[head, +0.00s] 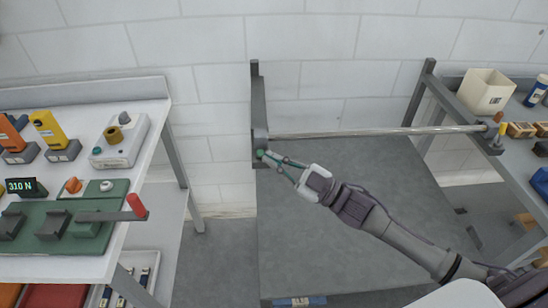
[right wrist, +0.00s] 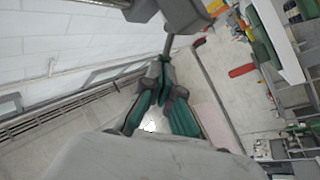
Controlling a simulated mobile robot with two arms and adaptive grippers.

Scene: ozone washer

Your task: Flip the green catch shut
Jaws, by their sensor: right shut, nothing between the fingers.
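The green catch (head: 260,153) is a small rounded piece at the lower end of the grey upright post (head: 258,110), at the far left corner of the grey table. My right gripper (head: 270,157) reaches in from the right, with its teal-padded fingers closed and empty, the tips right at the catch. In the right wrist view the closed fingertips (right wrist: 163,72) lie just below a grey bracket (right wrist: 180,12) and its thin stem. The tips partly cover the catch, so I cannot tell its exact position or whether they touch. My left gripper is not in view.
A metal rod (head: 380,132) runs from the post to a frame on the right. The left bench (head: 75,92) holds several devices, including a green one with a red-tipped lever (head: 136,207). A cream bin (head: 486,92) stands at right. The grey tabletop (head: 330,250) is clear.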

